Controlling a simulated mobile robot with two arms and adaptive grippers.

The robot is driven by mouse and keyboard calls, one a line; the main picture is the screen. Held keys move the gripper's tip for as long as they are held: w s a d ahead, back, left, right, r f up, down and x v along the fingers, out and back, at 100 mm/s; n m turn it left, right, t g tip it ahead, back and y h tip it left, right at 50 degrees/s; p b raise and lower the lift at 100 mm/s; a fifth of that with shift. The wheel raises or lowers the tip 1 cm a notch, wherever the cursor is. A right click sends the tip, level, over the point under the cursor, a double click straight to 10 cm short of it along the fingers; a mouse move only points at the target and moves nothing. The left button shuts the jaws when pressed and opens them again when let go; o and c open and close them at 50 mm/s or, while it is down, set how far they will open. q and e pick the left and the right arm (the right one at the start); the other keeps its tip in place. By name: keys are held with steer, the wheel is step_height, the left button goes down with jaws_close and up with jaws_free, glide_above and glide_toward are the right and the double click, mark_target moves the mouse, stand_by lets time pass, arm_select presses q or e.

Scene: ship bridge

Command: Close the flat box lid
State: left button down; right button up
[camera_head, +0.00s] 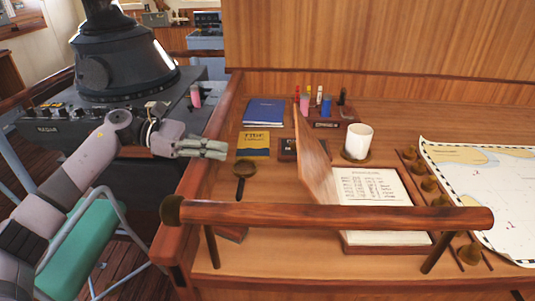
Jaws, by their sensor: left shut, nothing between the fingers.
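The flat wooden box (405,180) lies on the desk behind the front rail, with a printed sheet (368,185) inside it. Its lid (316,160) stands raised and tilted at the box's left side, hinged along that edge. The rail hides part of the box. My left gripper (222,150) is shut and empty, left of the lid and apart from it, near the desk's left edge. My right gripper is not in the picture.
A wooden rail (400,217) crosses the desk's front. A white mug (358,141) stands behind the box. A blue book (264,112), a yellow book (253,144) and a magnifying glass (243,170) lie left of the lid. A chart (490,190) lies at right.

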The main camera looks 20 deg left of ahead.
arm_select(q)
steer(key=r+p+x, duration=0.3)
steer(key=p+x, duration=0.3)
steer(key=x, duration=0.6)
steer(key=shift+d+p, duration=0.3)
steer(key=shift+d, duration=0.4)
steer(key=shift+f, duration=0.1)
